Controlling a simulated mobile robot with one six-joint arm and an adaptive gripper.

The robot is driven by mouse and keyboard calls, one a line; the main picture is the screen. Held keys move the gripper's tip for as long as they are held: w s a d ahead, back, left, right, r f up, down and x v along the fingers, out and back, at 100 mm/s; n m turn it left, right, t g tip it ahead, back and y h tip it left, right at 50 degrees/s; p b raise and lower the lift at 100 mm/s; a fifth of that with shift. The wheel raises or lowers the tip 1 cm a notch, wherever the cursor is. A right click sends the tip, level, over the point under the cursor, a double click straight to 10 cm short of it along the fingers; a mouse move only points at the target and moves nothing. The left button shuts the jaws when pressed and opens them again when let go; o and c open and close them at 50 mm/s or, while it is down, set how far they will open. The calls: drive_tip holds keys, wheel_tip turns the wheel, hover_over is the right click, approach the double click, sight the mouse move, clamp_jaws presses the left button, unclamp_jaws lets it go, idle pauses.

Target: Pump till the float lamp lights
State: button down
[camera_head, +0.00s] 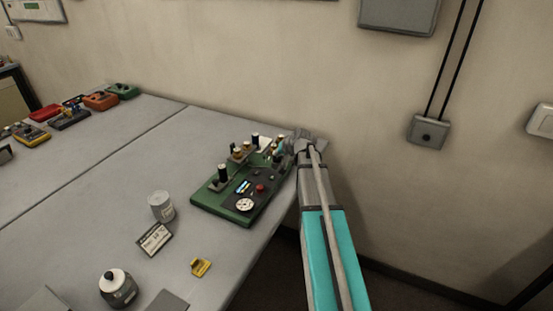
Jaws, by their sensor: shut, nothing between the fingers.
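A green-based device (220,206) stands near the right edge of the grey table. It carries upright dark cylinders (223,173), a dark panel with a red knob or button (260,188), a round white dial (245,204) and a small blue-and-white part (243,186). I cannot tell which part is the pump or the float lamp, or whether any lamp is lit. My arm reaches in from the lower right. My gripper (284,150) is shut and empty at the device's far right end. My wrist partly hides that end, and I cannot tell whether the gripper touches anything.
A grey-white cup (161,206), a label card (155,239), a yellow piece (201,267) and a white-capped jar (118,288) stand front left of the device. Several coloured meters (100,101) lie far left. A wall is behind; the table's middle is clear.

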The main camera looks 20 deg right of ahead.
sight(278, 158)
drive_tip(key=shift+f+b, duration=0.7)
idle(1.0)
drive_tip(key=shift+r, duration=0.2)
drive_tip(key=shift+r+p, duration=1.1)
drive_tip(key=shift+p, duration=0.2)
drive_tip(key=shift+r+p, duration=2.5)
drive_tip(key=shift+r, duration=0.05)
